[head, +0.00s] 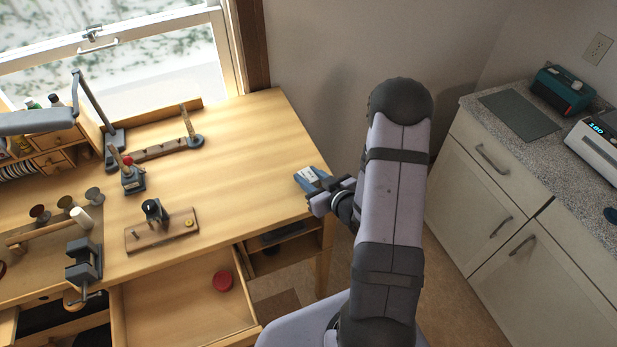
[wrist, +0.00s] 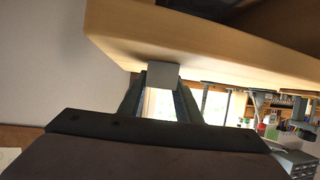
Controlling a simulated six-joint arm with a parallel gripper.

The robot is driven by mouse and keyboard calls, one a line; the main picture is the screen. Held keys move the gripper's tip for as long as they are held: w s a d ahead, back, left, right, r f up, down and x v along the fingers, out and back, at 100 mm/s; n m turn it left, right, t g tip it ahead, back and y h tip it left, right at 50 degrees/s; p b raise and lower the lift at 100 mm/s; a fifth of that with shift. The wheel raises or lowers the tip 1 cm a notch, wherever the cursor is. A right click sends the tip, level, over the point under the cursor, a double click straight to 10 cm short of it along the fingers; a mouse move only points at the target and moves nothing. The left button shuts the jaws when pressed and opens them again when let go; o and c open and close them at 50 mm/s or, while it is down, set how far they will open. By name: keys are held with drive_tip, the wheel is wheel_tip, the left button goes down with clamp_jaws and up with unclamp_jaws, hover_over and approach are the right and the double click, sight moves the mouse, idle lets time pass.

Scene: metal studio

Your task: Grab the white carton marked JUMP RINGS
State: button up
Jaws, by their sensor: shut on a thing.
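A small white carton (head: 307,174) shows between the bluish fingers of my gripper (head: 313,181), at the right edge of the wooden bench. In the wrist view, a pale box-like end of the carton (wrist: 163,76) sits between the fingertips (wrist: 163,90), close to the bench edge. My gripper is shut on the carton. Its marking is too small to read. I cannot tell whether the carton touches the bench top.
The wooden bench (head: 240,135) is clear around its right middle. A vise (head: 84,262) and small stands are at left. A grey counter (head: 545,145) stands at right, across a gap.

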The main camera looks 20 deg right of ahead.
sight(309, 177)
drive_tip(key=shift+r, duration=0.15)
drive_tip(key=shift+r+b, duration=0.55)
drive_tip(key=shift+r, duration=4.3)
